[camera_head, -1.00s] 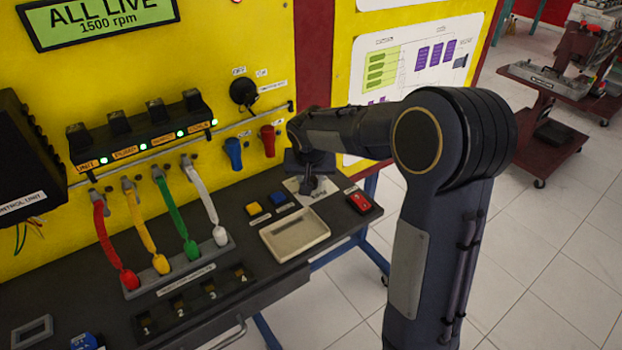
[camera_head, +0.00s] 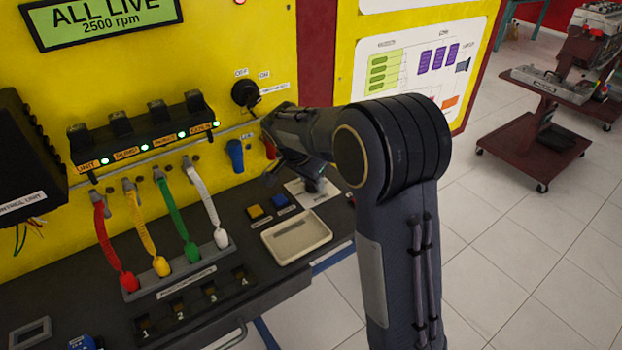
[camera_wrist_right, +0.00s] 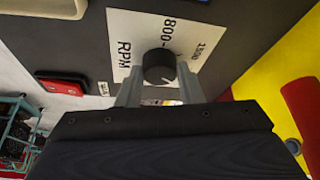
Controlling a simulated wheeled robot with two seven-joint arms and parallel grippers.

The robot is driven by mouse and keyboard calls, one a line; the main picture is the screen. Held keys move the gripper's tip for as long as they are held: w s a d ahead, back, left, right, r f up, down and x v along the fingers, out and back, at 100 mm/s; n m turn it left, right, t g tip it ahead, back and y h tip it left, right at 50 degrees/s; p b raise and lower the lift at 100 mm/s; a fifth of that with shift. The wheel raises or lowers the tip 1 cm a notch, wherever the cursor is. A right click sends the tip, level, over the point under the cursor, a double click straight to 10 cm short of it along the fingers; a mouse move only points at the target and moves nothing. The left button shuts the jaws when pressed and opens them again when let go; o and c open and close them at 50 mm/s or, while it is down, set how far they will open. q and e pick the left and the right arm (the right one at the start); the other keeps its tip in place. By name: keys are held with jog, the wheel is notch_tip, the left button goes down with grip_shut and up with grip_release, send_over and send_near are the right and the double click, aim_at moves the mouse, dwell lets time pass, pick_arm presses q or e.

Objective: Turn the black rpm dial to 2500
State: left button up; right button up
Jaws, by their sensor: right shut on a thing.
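The black rpm dial (camera_wrist_right: 158,64) sits on a white plate (camera_wrist_right: 122,28) printed "RPM", "800" and "1500" in the right wrist view. My right gripper (camera_wrist_right: 158,86) is shut on the dial, with one finger on each side. In the head view the right gripper (camera_head: 313,180) is over the white plate (camera_head: 300,195), and the dial is hidden or too small to tell there. The green display (camera_head: 100,20) reads "ALL LIVE 2500 rpm". My left gripper is not in view.
A cream tray (camera_head: 296,236) lies in front of the plate, with a yellow button (camera_head: 255,212) and a blue button (camera_head: 280,201) behind it. Red, yellow, green and white cables (camera_head: 203,205) hang to the left. A blue connector (camera_head: 235,155) hangs on the yellow panel.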

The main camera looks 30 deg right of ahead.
dwell(0.5)
jog(key=o, duration=1)
jog(key=shift+c, duration=0.2)
jog(key=v, duration=0.7)
jog(key=shift+a+r, duration=0.2)
jog(key=shift+r, duration=0.15)
